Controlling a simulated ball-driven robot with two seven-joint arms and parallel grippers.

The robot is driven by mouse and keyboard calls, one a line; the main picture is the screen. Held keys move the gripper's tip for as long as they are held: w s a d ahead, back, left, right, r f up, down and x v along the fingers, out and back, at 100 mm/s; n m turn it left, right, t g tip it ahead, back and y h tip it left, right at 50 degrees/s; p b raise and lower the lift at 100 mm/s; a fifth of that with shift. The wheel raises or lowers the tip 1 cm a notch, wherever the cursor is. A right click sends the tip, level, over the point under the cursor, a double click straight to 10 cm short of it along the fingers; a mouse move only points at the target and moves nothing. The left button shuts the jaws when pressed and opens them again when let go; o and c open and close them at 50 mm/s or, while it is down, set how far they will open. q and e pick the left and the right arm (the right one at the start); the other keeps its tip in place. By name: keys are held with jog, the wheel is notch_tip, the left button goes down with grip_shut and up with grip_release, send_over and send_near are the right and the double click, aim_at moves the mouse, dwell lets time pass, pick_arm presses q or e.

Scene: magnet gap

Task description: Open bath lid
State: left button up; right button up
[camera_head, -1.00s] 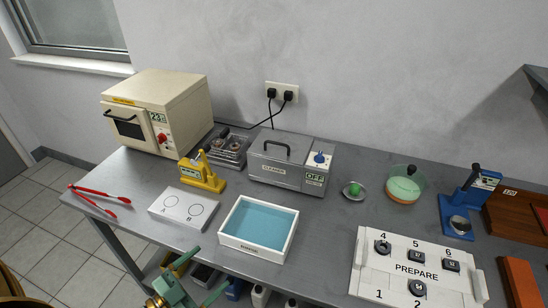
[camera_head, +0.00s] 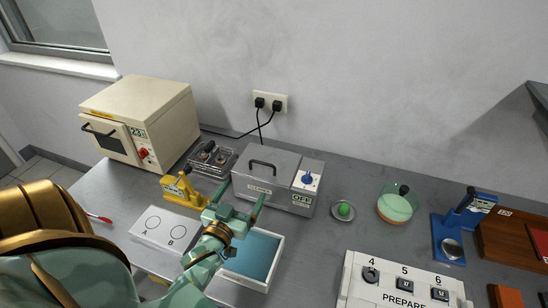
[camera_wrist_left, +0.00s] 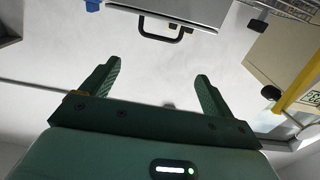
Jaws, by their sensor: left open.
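The grey metal bath (camera_head: 258,189), marked CLEANER, stands at the back of the bench with its lid (camera_head: 275,162) closed. A black handle (camera_head: 262,163) is on the lid, and it also shows at the top of the left wrist view (camera_wrist_left: 160,35). A blue knob (camera_head: 308,178) and an OFF sign (camera_head: 301,197) are at the bath's right end. My left gripper (camera_head: 241,193) is open and empty, in front of the bath and apart from the handle. In the wrist view its fingers (camera_wrist_left: 158,70) are spread below the handle. My right gripper is not in view.
A yellow press (camera_head: 180,187) and a white A/B plate (camera_head: 160,230) lie left of the bath, partly near my arm. A white tray with blue inside (camera_head: 262,285) is below my gripper. A small dish with a green ball (camera_head: 343,210) stands to the right.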

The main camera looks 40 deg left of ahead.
pick_arm(q)
send_near(265, 168)
notch_tip(265, 168, up, 4)
jog(key=x, duration=0.6)
jog(key=b+x, duration=0.1)
jog(key=x, duration=0.2)
jog(key=shift+w+a+f, duration=0.1)
jog(key=shift+w+f, duration=0.25)
jog(key=shift+w, duration=0.15)
jog(key=shift+c, duration=0.7)
jog(key=c, duration=1)
jog(key=shift+r, duration=0.1)
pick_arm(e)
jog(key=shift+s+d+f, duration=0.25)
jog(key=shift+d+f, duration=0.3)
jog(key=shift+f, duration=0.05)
